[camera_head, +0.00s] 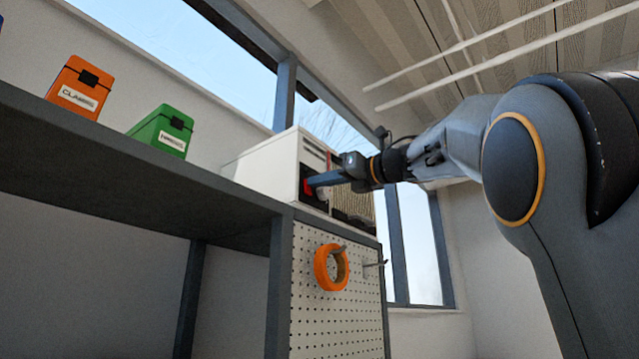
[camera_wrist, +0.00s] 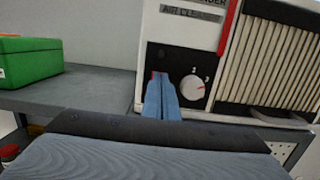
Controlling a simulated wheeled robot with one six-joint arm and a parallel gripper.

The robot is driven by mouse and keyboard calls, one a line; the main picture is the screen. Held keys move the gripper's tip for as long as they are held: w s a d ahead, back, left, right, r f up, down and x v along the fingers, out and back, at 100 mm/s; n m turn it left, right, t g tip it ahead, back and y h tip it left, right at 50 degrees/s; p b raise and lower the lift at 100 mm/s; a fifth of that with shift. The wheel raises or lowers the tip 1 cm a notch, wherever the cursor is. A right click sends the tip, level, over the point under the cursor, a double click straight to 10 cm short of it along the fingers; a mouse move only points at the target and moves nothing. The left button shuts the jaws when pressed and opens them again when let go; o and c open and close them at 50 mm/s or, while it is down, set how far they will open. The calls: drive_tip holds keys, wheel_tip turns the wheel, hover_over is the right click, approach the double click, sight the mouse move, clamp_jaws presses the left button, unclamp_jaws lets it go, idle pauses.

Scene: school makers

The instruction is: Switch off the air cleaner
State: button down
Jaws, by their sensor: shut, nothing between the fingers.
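The air cleaner (camera_head: 265,162) is a white box on the end of the grey shelf. In the wrist view its front (camera_wrist: 190,33) carries a label, a black control panel (camera_wrist: 178,62) and a ribbed grille. A white dial (camera_wrist: 193,86) sits on the right of the panel. A red switch (camera_wrist: 155,75) shows at the panel's left, mostly hidden behind my fingertips. My gripper (camera_head: 314,181) is shut and empty, its blue fingers together and pointing at the switch; its tips also show in the wrist view (camera_wrist: 161,82). They are at or very near the switch; I cannot tell whether they touch.
A green case (camera_head: 163,131) and an orange case (camera_head: 80,87) stand on the grey shelf (camera_head: 120,160) to the left. An orange tape roll (camera_head: 321,268) hangs on the pegboard (camera_head: 345,315) below the air cleaner. The shelf between the green case and the air cleaner is clear.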

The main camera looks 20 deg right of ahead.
drive_tip(key=s+d+r+b, duration=0.2)
drive_tip(key=s+d+b, duration=0.2)
drive_tip(key=s+d, duration=0.4)
drive_tip(key=s, duration=0.3)
drive_tip(key=shift+s+d, duration=0.1)
idle(0.4)
